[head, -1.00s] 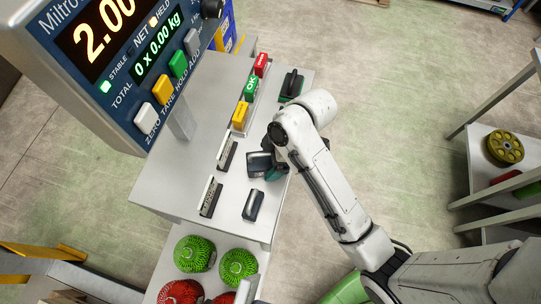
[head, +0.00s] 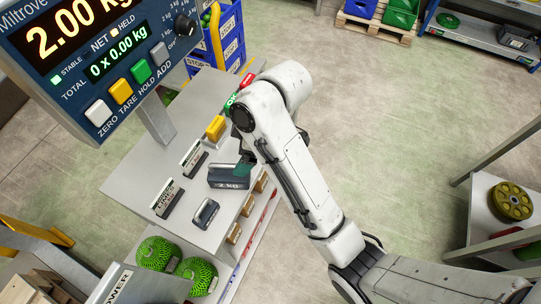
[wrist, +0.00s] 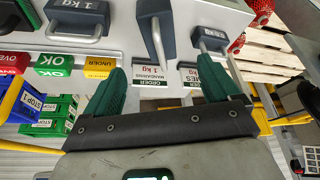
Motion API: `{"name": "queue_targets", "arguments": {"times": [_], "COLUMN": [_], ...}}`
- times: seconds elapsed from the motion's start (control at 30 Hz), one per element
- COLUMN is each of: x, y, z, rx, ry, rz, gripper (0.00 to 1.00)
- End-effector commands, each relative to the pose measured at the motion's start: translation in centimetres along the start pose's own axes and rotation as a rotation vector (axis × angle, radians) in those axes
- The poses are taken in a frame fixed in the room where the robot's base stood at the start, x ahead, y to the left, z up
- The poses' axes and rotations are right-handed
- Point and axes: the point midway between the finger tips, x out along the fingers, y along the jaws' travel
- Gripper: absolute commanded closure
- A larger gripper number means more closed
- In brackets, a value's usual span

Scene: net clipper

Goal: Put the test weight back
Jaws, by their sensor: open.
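A dark block weight marked 2 KG (head: 229,179) with a pale handle lies on the grey scale bench (head: 150,165). It also shows in the wrist view (wrist: 154,18), ahead of and between my fingertips. My gripper (wrist: 161,68) has its green fingers spread, with nothing clasped. In the head view it is partly hidden by my arm, close beside the 2 KG weight; contact cannot be told. A smaller dark weight (head: 206,212) lies nearer the bench's front; it also shows in the wrist view (wrist: 208,38). Another weight, marked 1 KG (wrist: 78,14), shows at left there.
The scale display (head: 90,45) reads 2.00 kg with the HELD light on. Label cards (head: 168,198) stand left of the weights. Coloured blocks (head: 215,128) stand farther back. Green netted bags (head: 158,253) are below the front end. Open floor lies to the right.

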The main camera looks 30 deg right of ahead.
Motion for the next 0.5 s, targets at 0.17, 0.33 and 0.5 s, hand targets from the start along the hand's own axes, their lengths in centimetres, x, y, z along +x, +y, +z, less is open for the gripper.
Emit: {"name": "queue_targets", "arguments": {"times": [0.17,0.33,0.5], "x": [0.0,0.5,2.4], "y": [0.0,-0.4,-2.7], "z": [-0.2,1.0,7.3], "rx": [0.0,0.041,0.275], "ry": [0.0,-0.009,-0.06], "rz": [0.0,0.002,0.028], "gripper": [0.11,0.11,0.11]}}
